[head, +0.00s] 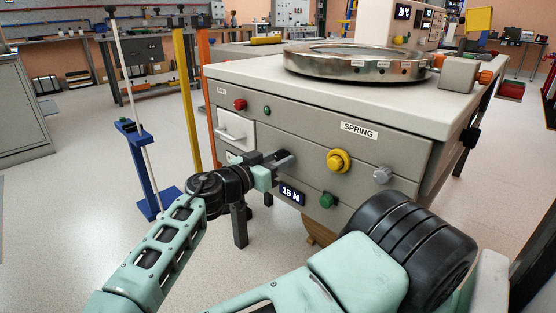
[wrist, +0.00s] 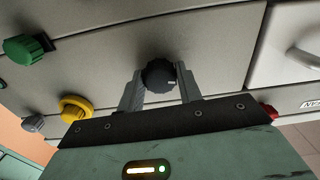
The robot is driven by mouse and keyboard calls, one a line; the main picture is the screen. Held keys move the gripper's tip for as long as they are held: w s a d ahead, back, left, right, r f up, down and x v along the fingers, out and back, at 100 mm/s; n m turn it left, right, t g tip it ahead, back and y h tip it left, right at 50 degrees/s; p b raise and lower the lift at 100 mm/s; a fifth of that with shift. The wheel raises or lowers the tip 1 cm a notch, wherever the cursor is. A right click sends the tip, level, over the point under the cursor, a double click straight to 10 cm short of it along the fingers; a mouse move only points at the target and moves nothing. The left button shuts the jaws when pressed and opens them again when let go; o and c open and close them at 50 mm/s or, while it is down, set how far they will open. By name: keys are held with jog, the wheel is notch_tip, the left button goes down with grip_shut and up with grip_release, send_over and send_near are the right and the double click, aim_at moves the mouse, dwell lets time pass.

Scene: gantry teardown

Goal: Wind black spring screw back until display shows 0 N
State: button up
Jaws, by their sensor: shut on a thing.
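The black spring screw (wrist: 158,74) is a dark ribbed knob with a small light mark on the cabinet's front face. In the wrist view it sits between the two grey fingers of my gripper (wrist: 160,88), which are shut on it. In the head view my gripper (head: 282,162) reaches the cabinet front and hides the screw. The small dark display (head: 290,195) just below my gripper reads 15 N.
The grey cabinet (head: 300,135) also carries a yellow knob (head: 338,160), a green knob (head: 328,200), a grey knob (head: 382,175), a red button (head: 239,104) and a white handle (head: 232,131). A blue stand (head: 145,165) with a pale rod stands left on open floor.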

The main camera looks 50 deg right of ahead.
jog(key=shift+r+n+p, duration=0.1)
jog(key=shift+n+p, duration=0.2)
jog(key=shift+p, duration=0.15)
jog(key=n+p, duration=0.2)
jog(key=p, duration=0.1)
jog(key=shift+r+n, duration=0.2)
jog(key=shift+n, duration=0.1)
jog(key=n+p, duration=0.5)
jog(key=p, duration=0.1)
jog(key=shift+n+p, duration=0.3)
jog(key=shift+p, duration=0.1)
jog(key=n+p, duration=0.4)
jog(key=shift+p, duration=0.4)
jog(key=shift+f+n+p, duration=0.15)
jog(key=shift+n+p, duration=0.8)
jog(key=shift+n, duration=0.3)
jog(key=shift+f+n+p, duration=0.1)
jog(key=shift+n+p, duration=0.85)
jog(key=shift+n, duration=0.3)
jog(key=shift+f, duration=0.1)
jog(key=o, duration=1)
